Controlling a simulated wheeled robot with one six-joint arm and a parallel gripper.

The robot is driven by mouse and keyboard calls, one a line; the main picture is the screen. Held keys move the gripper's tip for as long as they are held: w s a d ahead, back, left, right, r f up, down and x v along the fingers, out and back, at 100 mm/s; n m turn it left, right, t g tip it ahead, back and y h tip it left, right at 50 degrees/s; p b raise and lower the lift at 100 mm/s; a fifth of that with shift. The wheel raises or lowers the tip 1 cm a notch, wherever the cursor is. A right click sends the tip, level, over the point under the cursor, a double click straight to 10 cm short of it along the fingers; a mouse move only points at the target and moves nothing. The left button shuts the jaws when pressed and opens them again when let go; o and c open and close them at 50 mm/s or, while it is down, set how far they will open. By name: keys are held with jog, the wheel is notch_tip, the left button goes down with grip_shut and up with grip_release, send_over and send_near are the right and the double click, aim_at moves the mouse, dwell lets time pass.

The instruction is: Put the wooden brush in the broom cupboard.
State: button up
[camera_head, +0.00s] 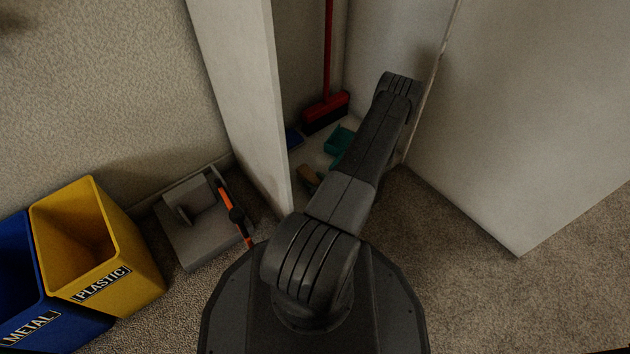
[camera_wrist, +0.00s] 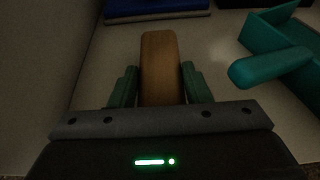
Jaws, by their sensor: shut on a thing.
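The wooden brush (camera_wrist: 160,58) shows in the wrist view as a tan, rounded wooden piece between the two green fingers. My gripper (camera_wrist: 160,84) is shut on it. In the head view a small tan part of the brush (camera_head: 309,181) shows just inside the broom cupboard, beside my arm, which hides the rest and the gripper. The broom cupboard (camera_head: 265,100) stands open, with its pale floor below the brush. I cannot tell whether the brush touches that floor.
Inside the cupboard are a red broom (camera_head: 326,112), a teal dustpan (camera_head: 339,140) and a blue item (camera_head: 293,138). The cupboard door (camera_head: 520,130) stands open at the right. A grey box (camera_head: 195,220) with an orange-handled tool and yellow (camera_head: 130,250) and blue (camera_head: 75,330) bins stand left.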

jog(key=o, duration=1)
jog(key=shift+o, duration=0.2)
jog(key=shift+r, duration=0.1)
jog(key=p+v, duration=0.4)
jog(key=v, duration=0.8)
